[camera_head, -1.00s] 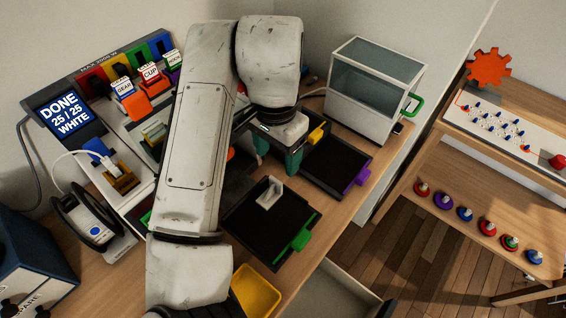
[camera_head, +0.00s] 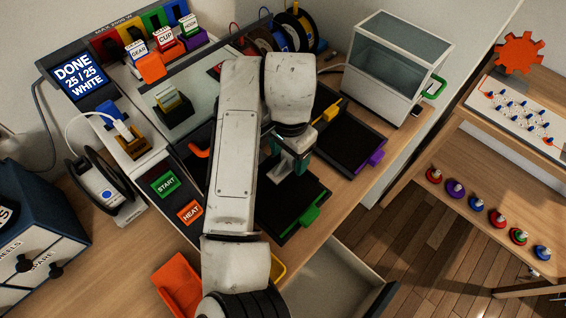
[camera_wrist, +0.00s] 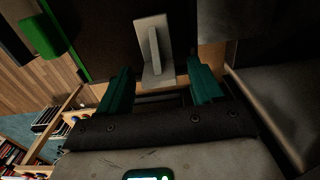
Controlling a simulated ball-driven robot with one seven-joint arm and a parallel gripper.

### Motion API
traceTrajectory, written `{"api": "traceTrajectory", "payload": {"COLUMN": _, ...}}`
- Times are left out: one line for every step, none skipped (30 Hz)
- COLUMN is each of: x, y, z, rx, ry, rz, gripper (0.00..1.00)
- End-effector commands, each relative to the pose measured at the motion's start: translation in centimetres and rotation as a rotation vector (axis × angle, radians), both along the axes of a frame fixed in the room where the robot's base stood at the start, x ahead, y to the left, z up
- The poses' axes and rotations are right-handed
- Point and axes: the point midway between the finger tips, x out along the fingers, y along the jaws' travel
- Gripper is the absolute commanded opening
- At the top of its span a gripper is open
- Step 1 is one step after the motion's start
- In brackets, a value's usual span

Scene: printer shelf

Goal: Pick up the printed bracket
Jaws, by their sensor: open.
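The printed bracket (camera_wrist: 153,48) is a pale L-shaped piece with an upright wall, standing on a dark plate (camera_wrist: 100,35) with a green handle. In the wrist view it lies just beyond my fingertips, roughly between them. My gripper (camera_wrist: 160,82) is open, with its two teal fingers apart and nothing held. I cannot tell from this view how far the fingers are above the plate.
A second dark plate with a purple tab (camera_head: 375,158) lies behind on the right. A glass-sided box (camera_head: 385,68) with a green handle stands beyond it. A printer screen (camera_head: 78,82) reads DONE 25/25 WHITE. An orange bin (camera_head: 178,285) and an open drawer (camera_head: 345,285) are in front.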

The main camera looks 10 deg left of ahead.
Motion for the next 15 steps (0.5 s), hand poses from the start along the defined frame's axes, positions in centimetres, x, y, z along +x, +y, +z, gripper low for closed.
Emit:
{"api": "traceTrajectory", "payload": {"x": -0.01, "y": 0.02, "z": -0.15, "rx": 0.000, "ry": 0.000, "rz": 0.000, "gripper": 0.66}}
{"api": "traceTrajectory", "payload": {"x": -0.01, "y": 0.02, "z": -0.19, "rx": 0.000, "ry": 0.000, "rz": 0.000, "gripper": 0.66}}
{"api": "traceTrajectory", "payload": {"x": 0.00, "y": 0.01, "z": -0.21, "rx": 0.001, "ry": -0.001, "rz": 0.000, "gripper": 0.66}}
{"api": "traceTrajectory", "payload": {"x": 0.00, "y": 0.01, "z": -0.21, "rx": 0.001, "ry": -0.001, "rz": 0.000, "gripper": 0.66}}
{"api": "traceTrajectory", "payload": {"x": 0.00, "y": 0.01, "z": -0.21, "rx": 0.001, "ry": -0.001, "rz": 0.000, "gripper": 0.66}}
{"api": "traceTrajectory", "payload": {"x": -0.01, "y": 0.02, "z": -0.20, "rx": 0.000, "ry": 0.000, "rz": 0.000, "gripper": 0.66}}
{"api": "traceTrajectory", "payload": {"x": 0.00, "y": 0.01, "z": -0.20, "rx": 0.000, "ry": 0.000, "rz": 0.000, "gripper": 0.66}}
{"api": "traceTrajectory", "payload": {"x": 0.00, "y": 0.01, "z": -0.20, "rx": 0.000, "ry": 0.000, "rz": 0.000, "gripper": 0.63}}
{"api": "traceTrajectory", "payload": {"x": -0.01, "y": 0.02, "z": -0.19, "rx": 0.000, "ry": 0.000, "rz": 0.000, "gripper": 0.59}}
{"api": "traceTrajectory", "payload": {"x": 0.00, "y": 0.01, "z": -0.19, "rx": 0.000, "ry": 0.000, "rz": 0.000, "gripper": 0.56}}
{"api": "traceTrajectory", "payload": {"x": 0.00, "y": 0.01, "z": -0.18, "rx": 0.000, "ry": 0.000, "rz": 0.000, "gripper": 0.54}}
{"api": "traceTrajectory", "payload": {"x": 0.00, "y": 0.01, "z": -0.18, "rx": 0.000, "ry": 0.000, "rz": 0.000, "gripper": 0.50}}
{"api": "traceTrajectory", "payload": {"x": 0.00, "y": 0.01, "z": -0.18, "rx": 0.000, "ry": 0.000, "rz": 0.000, "gripper": 0.47}}
{"api": "traceTrajectory", "payload": {"x": 0.00, "y": 0.01, "z": -0.17, "rx": 0.000, "ry": 0.000, "rz": 0.000, "gripper": 0.44}}
{"api": "traceTrajectory", "payload": {"x": 0.00, "y": 0.01, "z": -0.17, "rx": 0.000, "ry": 0.000, "rz": 0.000, "gripper": 0.40}}
